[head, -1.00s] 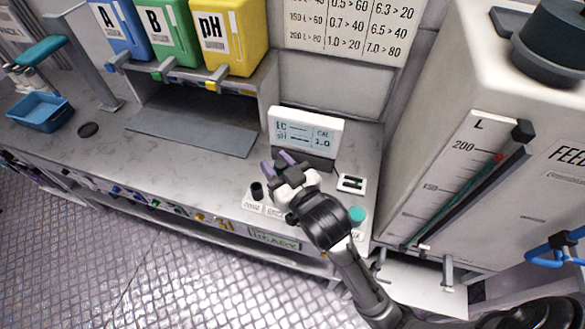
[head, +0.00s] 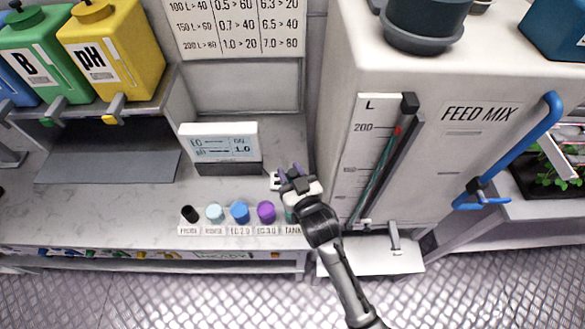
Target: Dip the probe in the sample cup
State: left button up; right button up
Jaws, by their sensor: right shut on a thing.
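The meter (head: 219,142) stands upright behind the row and shows 1.0. My left gripper is not in view.
The feed mix tank (head: 480,80) rises close on the right. Green (head: 40,55) and yellow (head: 125,45) containers sit on the left shelf. Counter is clear left of the row.

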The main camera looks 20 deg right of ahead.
jog(key=shift+f+b, duration=2.1)
jog(key=shift+b, duration=0.2)
jog(key=shift+f+b, duration=1.2)
jog(key=shift+f, duration=1.15)
jog(key=shift+r, duration=0.15)
